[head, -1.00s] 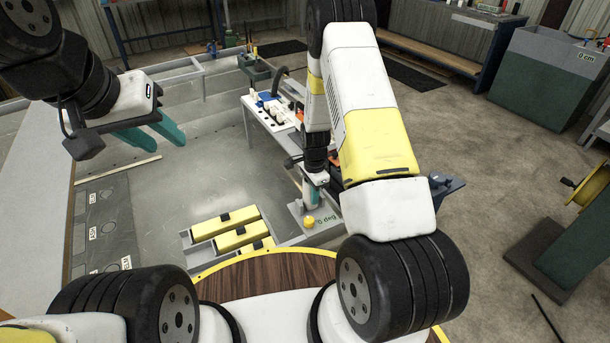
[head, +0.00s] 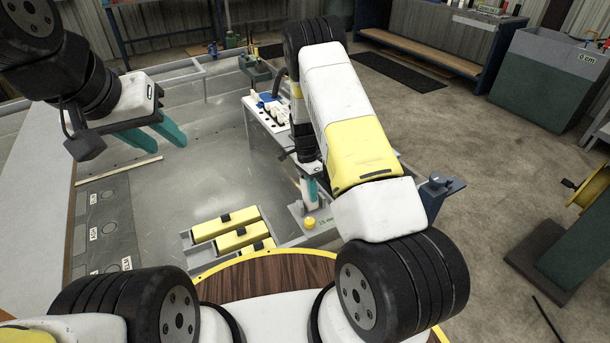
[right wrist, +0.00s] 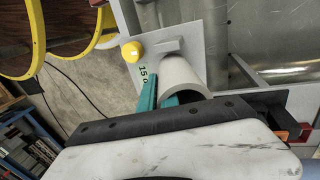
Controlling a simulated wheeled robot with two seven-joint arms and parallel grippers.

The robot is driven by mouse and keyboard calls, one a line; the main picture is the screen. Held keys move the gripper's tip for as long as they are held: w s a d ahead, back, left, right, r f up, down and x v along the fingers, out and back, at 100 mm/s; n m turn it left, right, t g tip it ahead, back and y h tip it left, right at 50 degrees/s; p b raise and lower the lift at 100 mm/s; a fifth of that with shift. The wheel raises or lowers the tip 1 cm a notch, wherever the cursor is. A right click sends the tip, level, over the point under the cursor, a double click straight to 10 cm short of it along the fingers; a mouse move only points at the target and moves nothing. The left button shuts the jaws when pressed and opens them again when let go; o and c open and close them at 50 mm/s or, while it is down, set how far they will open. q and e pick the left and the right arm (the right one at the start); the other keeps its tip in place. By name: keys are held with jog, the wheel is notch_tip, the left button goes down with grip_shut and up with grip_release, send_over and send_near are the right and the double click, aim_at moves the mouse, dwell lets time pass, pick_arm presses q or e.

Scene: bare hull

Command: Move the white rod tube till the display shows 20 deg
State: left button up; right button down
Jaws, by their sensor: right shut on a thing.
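The white rod tube (right wrist: 181,75) shows in the right wrist view as a pale hollow cylinder by a grey plate, its open end towards the camera. My right gripper (right wrist: 160,98) has its teal fingers at the tube's left edge and is shut on it. In the head view the right gripper (head: 311,190) is partly hidden by my arm. The display (head: 326,221) is small green text beside a yellow knob; in the right wrist view the display (right wrist: 144,76) reads 15, with the unit partly cut off. My left gripper (head: 164,143) is open and empty at upper left.
The yellow knob (head: 309,223) sits close to the tube. Yellow bars (head: 228,236) lie in a grey rack left of it. A white stand with holes (head: 262,122) is behind. The grey hull floor (head: 190,175) between is largely clear.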

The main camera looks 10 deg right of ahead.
jog(key=shift+w+g, duration=0.3)
jog(key=shift+g, duration=0.2)
jog(key=c, duration=1.6)
grip_release()
jog(key=shift+a, duration=0.1)
jog(key=v, duration=0.7)
jog(key=shift+r, duration=0.4)
jog(key=shift+w+a, duration=0.1)
